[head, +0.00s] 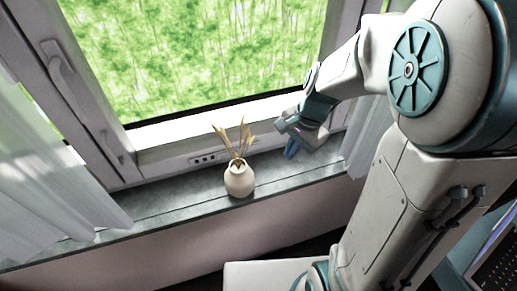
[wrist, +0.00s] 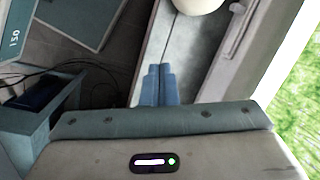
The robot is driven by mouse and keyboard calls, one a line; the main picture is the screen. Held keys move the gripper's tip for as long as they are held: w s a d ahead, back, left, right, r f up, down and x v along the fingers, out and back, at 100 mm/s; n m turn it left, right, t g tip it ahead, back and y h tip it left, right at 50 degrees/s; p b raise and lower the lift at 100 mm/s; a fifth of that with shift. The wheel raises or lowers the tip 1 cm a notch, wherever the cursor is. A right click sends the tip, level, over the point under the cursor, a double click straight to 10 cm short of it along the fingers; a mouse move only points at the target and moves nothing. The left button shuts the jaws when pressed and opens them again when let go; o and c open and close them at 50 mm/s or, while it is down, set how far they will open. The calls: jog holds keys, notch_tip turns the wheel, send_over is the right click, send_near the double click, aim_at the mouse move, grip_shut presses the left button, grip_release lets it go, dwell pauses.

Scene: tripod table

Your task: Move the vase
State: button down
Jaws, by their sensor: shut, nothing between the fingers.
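The vase (head: 239,181) is small, round and cream-white, with dried tan stalks (head: 237,142) standing in it. It stands upright on the grey window sill (head: 190,208). Its pale rounded body also shows at the top edge of the wrist view (wrist: 197,4), cut off by the frame. My gripper (head: 291,151) is to the right of the vase over the sill, apart from it. In the wrist view the blue fingers (wrist: 161,72) are together with nothing between them, and the vase lies beyond their tips.
The window frame (head: 200,155) runs along the back of the sill. White curtains hang at the left (head: 50,180) and right (head: 368,135). The sill left of the vase is clear. In the wrist view, a dark floor with cables (wrist: 60,70) lies below the sill.

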jog(key=w+a+f+m, duration=0.1)
jog(key=f, duration=0.4)
jog(key=w+a+f+m, duration=0.1)
jog(key=f+m, duration=0.1)
jog(key=f, duration=0.3)
jog(key=w+a+f+m+g, duration=0.1)
jog(key=f, duration=0.3)
jog(key=shift+a+f+m+y+p, duration=0.3)
jog(key=shift+a+f+m+p, duration=0.1)
jog(key=a, duration=0.2)
jog(key=s+a+p, duration=0.1)
jog(key=shift+f, duration=0.3)
jog(key=shift+a, duration=0.55)
jog(key=shift+s, duration=0.1)
